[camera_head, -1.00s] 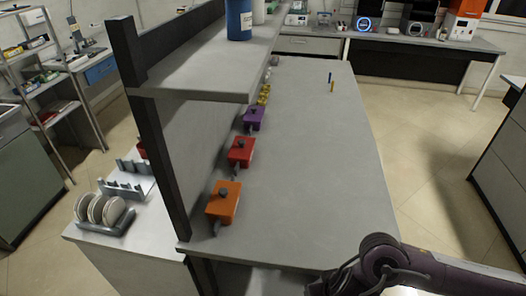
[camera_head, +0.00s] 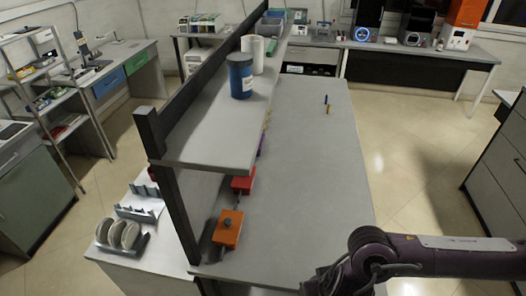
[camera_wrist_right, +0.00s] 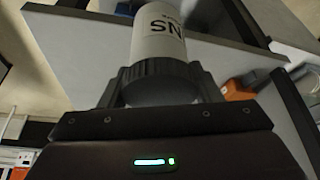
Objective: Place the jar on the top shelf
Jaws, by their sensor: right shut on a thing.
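The jar (camera_wrist_right: 158,38) is white with dark lettering and a dark ribbed lid, seen in the right wrist view. My right gripper (camera_wrist_right: 160,84) is shut on it at the lid, with a finger on each side. The jar and this gripper do not show in the head view, where only part of my right arm enters at the lower right. The top shelf (camera_head: 208,138) is a grey board above the bench, with its near end bare. My left gripper is not in view.
On the shelf stand a blue jar (camera_head: 240,84) and, behind it, white cylinders (camera_head: 258,58). A dark upright post (camera_head: 150,132) rises at the shelf's near left corner. Below are an orange box (camera_head: 228,232) and a red box (camera_head: 243,184) on the grey bench (camera_head: 310,165).

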